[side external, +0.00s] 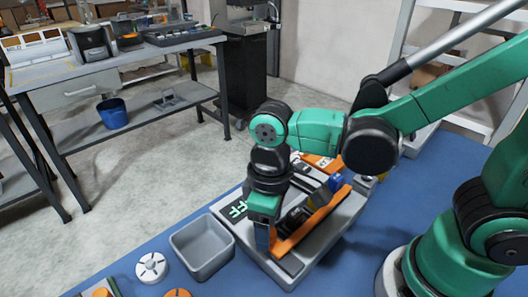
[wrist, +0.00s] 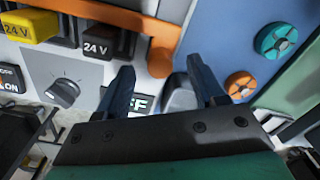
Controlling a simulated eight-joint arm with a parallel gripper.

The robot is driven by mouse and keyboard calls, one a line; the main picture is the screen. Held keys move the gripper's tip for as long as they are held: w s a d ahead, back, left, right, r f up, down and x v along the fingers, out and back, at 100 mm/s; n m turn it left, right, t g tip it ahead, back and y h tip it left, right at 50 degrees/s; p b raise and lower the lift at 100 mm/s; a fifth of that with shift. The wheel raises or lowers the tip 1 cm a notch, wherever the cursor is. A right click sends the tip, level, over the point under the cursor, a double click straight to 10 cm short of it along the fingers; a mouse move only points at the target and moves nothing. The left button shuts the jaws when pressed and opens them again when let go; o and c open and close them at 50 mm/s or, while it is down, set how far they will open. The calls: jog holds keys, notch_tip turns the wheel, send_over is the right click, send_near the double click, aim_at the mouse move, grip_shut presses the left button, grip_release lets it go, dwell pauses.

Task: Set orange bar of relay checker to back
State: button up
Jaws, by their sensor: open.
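The relay checker (side external: 338,222) is a grey box on the blue table, with a dark OFF display (side external: 236,210) at its left end. Its orange bar (side external: 313,222) runs slantwise across the top; in the wrist view the bar (wrist: 110,12) crosses the top edge, its near end bending down. My gripper (side external: 264,240) points down over the checker's near left part, beside the bar. In the wrist view my gripper (wrist: 160,70) is open, its fingertips apart, the bar's end just beyond the gap. Nothing is seen held. A finger partly hides the OFF display.
On the checker are a yellow 24 V block (wrist: 30,26), a black 24 V block (wrist: 100,45) and a dark knob (wrist: 64,92). A grey bin (side external: 203,248) and a white round piece (side external: 152,267) stand left on the table. An orange disc (wrist: 240,85) lies near the fingers.

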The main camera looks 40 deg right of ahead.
jog(key=shift+f, duration=0.55)
grip_shut()
dwell(1.1)
